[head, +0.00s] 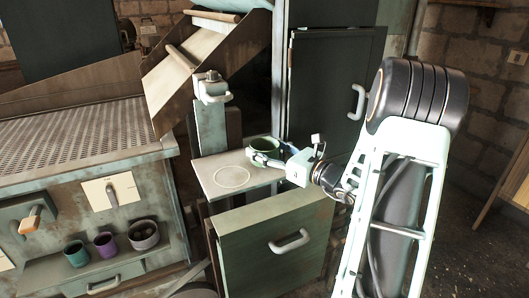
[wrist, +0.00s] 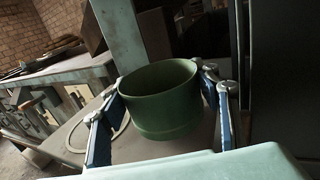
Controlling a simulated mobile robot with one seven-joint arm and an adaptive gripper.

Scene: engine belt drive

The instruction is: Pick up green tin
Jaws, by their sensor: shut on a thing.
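The green tin (head: 264,148) is at the right part of a small pale shelf (head: 212,181) in the head view. It is an open-topped round tin and looks upright, slightly tilted in the wrist view (wrist: 160,100). My gripper (head: 268,158) reaches in from the right and is shut on the tin. In the wrist view its blue-padded fingers (wrist: 163,130) stand on either side of the tin. Whether the tin's base touches the shelf is hard to tell.
A pale ring mark (head: 232,177) lies bare on the shelf, left of the tin. A teal cup (head: 76,254), a purple cup (head: 105,244) and a grey pot (head: 144,236) stand on a lower ledge at left. A dark cabinet (head: 325,90) rises behind the shelf.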

